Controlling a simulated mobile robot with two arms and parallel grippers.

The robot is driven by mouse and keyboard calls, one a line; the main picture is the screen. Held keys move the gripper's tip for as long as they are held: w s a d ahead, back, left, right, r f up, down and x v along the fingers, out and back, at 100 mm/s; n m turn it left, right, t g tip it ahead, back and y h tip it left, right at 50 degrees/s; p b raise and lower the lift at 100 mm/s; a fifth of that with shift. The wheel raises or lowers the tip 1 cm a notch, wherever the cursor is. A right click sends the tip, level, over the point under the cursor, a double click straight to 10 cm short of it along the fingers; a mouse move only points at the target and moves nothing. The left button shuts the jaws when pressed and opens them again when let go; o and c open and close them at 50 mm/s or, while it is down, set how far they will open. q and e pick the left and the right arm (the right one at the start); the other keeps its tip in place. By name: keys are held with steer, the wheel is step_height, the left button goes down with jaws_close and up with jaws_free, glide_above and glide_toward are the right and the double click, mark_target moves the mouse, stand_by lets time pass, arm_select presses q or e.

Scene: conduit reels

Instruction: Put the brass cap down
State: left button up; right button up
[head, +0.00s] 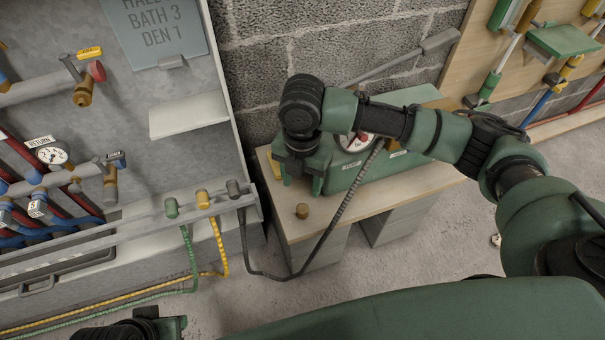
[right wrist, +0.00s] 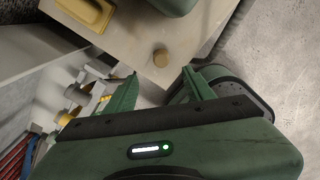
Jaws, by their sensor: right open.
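The brass cap (head: 302,211) stands on the wooden bench top (head: 385,203), near its front left edge. It also shows in the right wrist view (right wrist: 160,57), on the wood just beyond the fingertips. My right gripper (head: 297,178) is open and empty, a little behind the cap in the head view. Its two fingers are spread apart in the right wrist view (right wrist: 161,76), with the cap apart from them. My left gripper (head: 172,324) shows only in part at the bottom edge; its fingers cannot be made out.
A green machine (head: 395,165) with a dial stands on the bench behind the gripper. A dark hose (head: 325,232) hangs in front of the bench. At left, a grey panel carries pipes, a gauge (head: 52,155) and a rail (head: 140,226) with green, yellow and dark hose ends.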

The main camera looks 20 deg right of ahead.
steer(key=s+a+f+m+t+y, duration=0.2)
steer(key=s+a+f+m+y, duration=0.2)
steer(key=s+a+m, duration=0.6)
steer(key=s+d+f+m+h, duration=0.1)
steer(key=s+d+m+h, duration=0.1)
steer(key=s+d+m, duration=0.2)
steer(key=s+d+f+m+t+h, duration=0.1)
steer(key=s+d+m, duration=0.3)
steer(key=d+m, duration=0.7)
steer(key=shift+s+d+f+t+h, duration=0.35)
steer(key=shift+d+f, duration=0.4)
steer(key=shift+d, duration=0.4)
